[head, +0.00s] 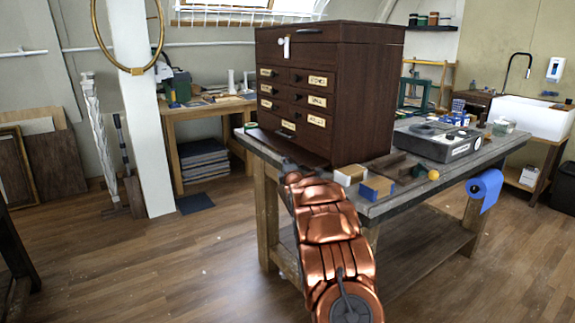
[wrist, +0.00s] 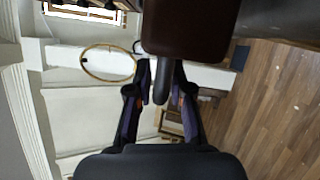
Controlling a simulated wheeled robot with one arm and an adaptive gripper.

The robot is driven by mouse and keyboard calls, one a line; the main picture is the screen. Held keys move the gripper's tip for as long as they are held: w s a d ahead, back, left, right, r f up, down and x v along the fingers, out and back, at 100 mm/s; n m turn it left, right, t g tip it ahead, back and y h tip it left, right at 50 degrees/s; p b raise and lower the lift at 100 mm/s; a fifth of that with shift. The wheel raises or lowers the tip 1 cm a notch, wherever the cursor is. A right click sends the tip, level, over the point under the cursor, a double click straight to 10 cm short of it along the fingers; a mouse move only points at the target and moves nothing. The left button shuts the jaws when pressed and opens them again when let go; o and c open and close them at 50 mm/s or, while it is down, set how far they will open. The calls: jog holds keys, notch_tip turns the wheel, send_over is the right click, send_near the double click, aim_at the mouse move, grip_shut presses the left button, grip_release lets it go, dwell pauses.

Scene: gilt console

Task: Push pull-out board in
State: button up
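The dark wooden cabinet (head: 345,95) stands on a grey-topped workbench. Its brown pull-out board (head: 272,143) sticks out at the base, below the labelled drawers. In the wrist view the board (wrist: 190,30) fills the top middle, with a dark rounded handle (wrist: 162,88) on its edge. My gripper (wrist: 162,76) is open, with one finger on each side of the handle. Narrow gaps seem to show between the fingers and the handle; contact is unclear. In the head view my copper arm reaches up to the board's near edge and mostly hides the gripper and handle.
The workbench (head: 395,190) carries small boxes (head: 376,188), a yellow ball (head: 433,175) and a grey device (head: 437,139) right of the cabinet. A blue roll (head: 487,187) hangs at its right end. Wooden floor (head: 185,260) left of the bench is clear.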

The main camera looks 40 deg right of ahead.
jog(key=shift+o, duration=1)
jog(key=shift+s+d, duration=0.1)
jog(key=shift+s, duration=0.15)
jog(key=r+v, duration=0.1)
jog(key=v, duration=1)
jog(key=shift+s+a+f, duration=0.25)
jog(key=shift+f, duration=0.3)
